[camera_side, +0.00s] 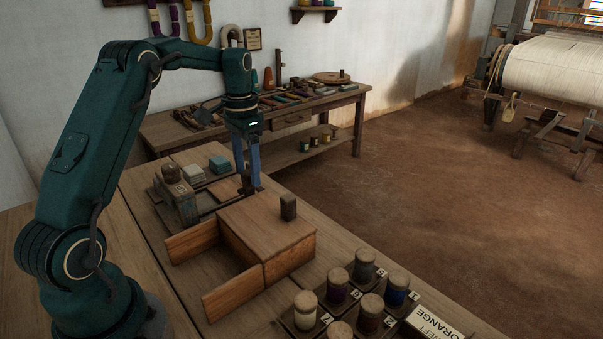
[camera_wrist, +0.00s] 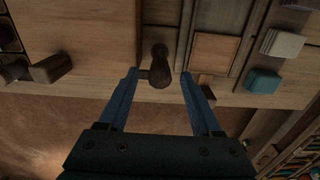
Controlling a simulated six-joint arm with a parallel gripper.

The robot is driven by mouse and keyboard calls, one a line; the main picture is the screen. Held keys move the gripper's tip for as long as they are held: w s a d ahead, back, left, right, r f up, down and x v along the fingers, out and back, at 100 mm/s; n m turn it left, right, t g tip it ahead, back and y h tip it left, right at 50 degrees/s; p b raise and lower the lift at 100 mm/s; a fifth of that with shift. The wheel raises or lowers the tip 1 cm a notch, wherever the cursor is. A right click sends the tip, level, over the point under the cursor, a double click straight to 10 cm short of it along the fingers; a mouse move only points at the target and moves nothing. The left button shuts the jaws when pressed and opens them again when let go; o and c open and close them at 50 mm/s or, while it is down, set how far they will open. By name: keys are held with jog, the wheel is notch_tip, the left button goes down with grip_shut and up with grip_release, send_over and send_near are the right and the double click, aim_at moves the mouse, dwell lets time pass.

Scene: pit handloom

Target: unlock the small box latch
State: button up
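My gripper (camera_side: 249,182) points down at the far side of the table, beyond the wooden box. In the wrist view its two blue fingers (camera_wrist: 160,74) are apart, with a dark rounded knob (camera_wrist: 159,68) between them. The knob looks like the latch handle; I cannot tell whether the fingers touch it. In the side view, the fingers hide most of the dark piece there. I cannot tell whether the latch is locked.
A white block (camera_wrist: 282,43) and a teal block (camera_wrist: 263,80) lie near the tray.

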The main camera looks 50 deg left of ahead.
aim_at(247, 172)
jog(key=shift+r, duration=2.55)
jog(key=s+d+r+m+t, duration=0.25)
jog(key=s+d+r, duration=0.25)
jog(key=d+r, duration=0.6)
jog(key=s+d+f+n+t, duration=0.2)
jog(key=s+d+f+t, duration=0.1)
jog(key=s+d+f, duration=0.5)
jog(key=s+f, duration=0.1)
jog(key=s, duration=0.2)
jog(key=shift+s+f+n, duration=0.3)
jog(key=shift+f+n, duration=0.05)
